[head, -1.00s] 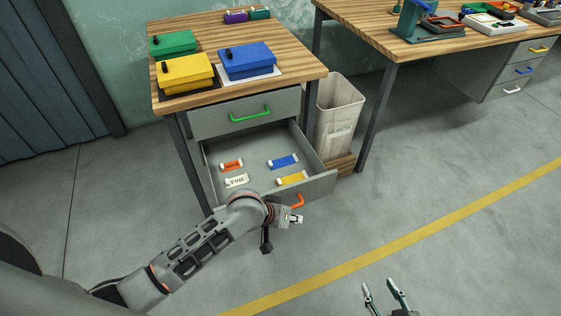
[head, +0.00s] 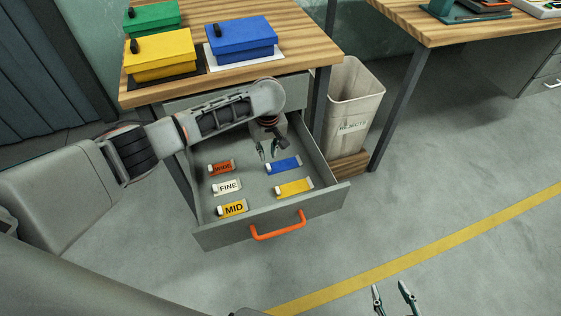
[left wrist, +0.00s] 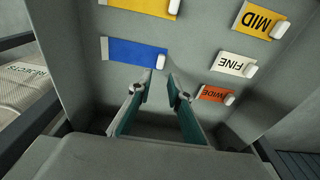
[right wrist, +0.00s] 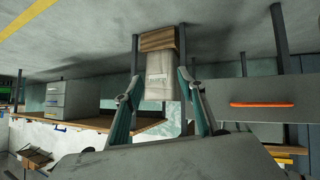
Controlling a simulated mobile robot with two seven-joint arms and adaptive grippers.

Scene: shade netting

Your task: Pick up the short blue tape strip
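The blue tape strip (head: 283,166) lies flat in the open drawer, right of its middle, with a white end tab. It also shows in the left wrist view (left wrist: 134,52), unobstructed. My left gripper (head: 267,152) is over the drawer, fingers pointing down, close to the strip's left end. In the left wrist view it (left wrist: 161,92) is open and empty, with the white end of the strip just beyond the fingertips. It appears apart from the strip. My right gripper (head: 392,292) is open and empty, away from the drawer over the floor.
Around the strip lie an orange WIDE strip (head: 221,168), a white FINE strip (head: 227,187), a yellow MID strip (head: 232,208) and a plain yellow strip (head: 294,188). The drawer front (head: 330,202) has an orange handle. A rejects bin (head: 355,92) stands to the right.

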